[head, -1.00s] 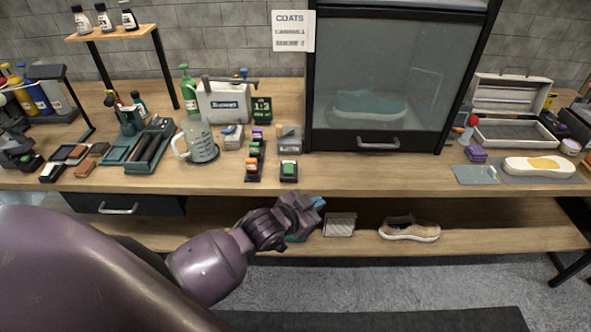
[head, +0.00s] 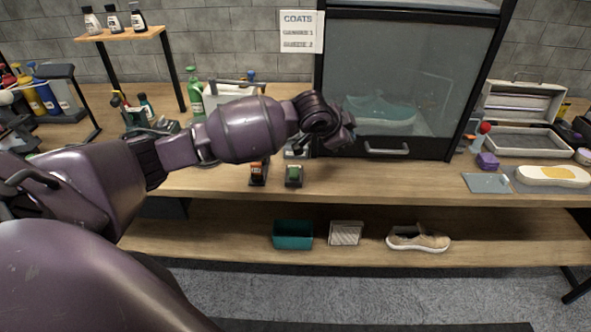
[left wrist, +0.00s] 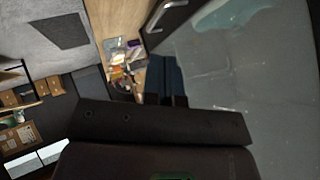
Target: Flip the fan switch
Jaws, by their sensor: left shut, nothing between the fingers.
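I cannot tell for sure which item is the fan switch. A dark block with a green button (head: 293,174) sits on the bench front, below my left gripper. A dark strip with an orange button (head: 259,172) lies left of it, its back part hidden by my arm. A grey item (head: 296,153) behind the green-button block is mostly covered too. My left gripper (head: 347,134) is in front of the cabinet's lower left, above the bench. In the left wrist view its dark fingers (left wrist: 166,78) are together and empty, beside the cabinet glass. My right gripper is out of view.
The glass-fronted cabinet (head: 400,75) with a teal shoe (head: 380,112) inside stands behind the gripper; its door handle (head: 387,150) sticks out. Bare bench lies in front of the cabinet.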

